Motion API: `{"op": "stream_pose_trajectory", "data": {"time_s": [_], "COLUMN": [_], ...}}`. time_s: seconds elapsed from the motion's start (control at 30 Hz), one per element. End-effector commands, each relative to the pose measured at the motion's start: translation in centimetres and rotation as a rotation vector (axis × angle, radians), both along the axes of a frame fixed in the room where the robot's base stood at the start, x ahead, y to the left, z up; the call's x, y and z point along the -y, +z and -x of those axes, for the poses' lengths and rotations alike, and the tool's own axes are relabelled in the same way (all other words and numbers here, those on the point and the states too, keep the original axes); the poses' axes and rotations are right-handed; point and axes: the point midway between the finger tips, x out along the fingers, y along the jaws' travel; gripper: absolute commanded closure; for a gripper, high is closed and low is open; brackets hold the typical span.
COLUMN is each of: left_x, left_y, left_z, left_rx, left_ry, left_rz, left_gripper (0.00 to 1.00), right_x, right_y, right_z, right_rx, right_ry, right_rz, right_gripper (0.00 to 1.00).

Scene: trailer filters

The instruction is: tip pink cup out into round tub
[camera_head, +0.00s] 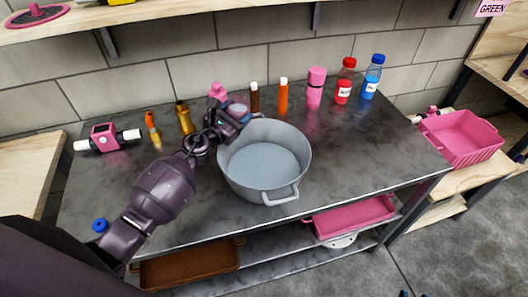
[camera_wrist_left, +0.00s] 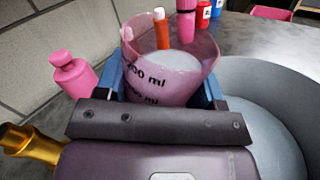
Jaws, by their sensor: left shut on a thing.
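The pink cup (camera_wrist_left: 160,85) is a translucent measuring cup with black ml marks and pale contents inside. My left gripper (camera_wrist_left: 162,92) is shut on it, with a blue finger on each side. In the head view my left gripper (camera_head: 236,118) holds the cup at the back left rim of the round tub, and hides most of the cup. The round tub (camera_head: 230,178) is a wide grey pot with side handles on the metal table, and its floor looks pale grey-blue. It also shows at the right in the left wrist view (camera_wrist_left: 285,85). My right gripper is not in view.
A pink bottle (camera_head: 217,92) stands just behind my left gripper. Brown (camera_head: 255,98), orange (camera_head: 283,96) and pink (camera_head: 315,88) bottles stand behind the tub, with red-lidded (camera_head: 345,82) and blue-lidded (camera_head: 372,77) jars further right. The table's right part is clear.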

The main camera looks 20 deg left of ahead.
Motion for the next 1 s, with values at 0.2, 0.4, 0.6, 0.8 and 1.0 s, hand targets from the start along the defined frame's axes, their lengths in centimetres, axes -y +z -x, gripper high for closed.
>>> {"op": "stream_pose_trajectory", "data": {"time_s": [0.2,0.4,0.6,0.8,1.0], "left_x": [0.7,1.1,1.3,1.5,1.7], "left_y": [0.5,0.6,0.5,0.2,0.2], "left_z": [0.4,0.6,0.7,0.8,0.9], "left_rx": [0.052,0.083,0.095,0.107,0.119], "left_ry": [0.000,0.001,0.001,0.000,0.001], "left_rz": [-0.097,-0.160,-0.181,-0.207,-0.230], "left_gripper": [0.66,0.66,0.66,0.66,0.66], "right_x": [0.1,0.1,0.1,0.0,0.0], "right_y": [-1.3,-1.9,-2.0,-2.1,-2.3], "right_z": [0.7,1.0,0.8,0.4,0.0], "right_rx": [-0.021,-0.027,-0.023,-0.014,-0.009], "right_ry": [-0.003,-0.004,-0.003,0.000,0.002], "right_rz": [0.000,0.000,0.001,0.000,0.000], "right_gripper": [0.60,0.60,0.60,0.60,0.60]}}
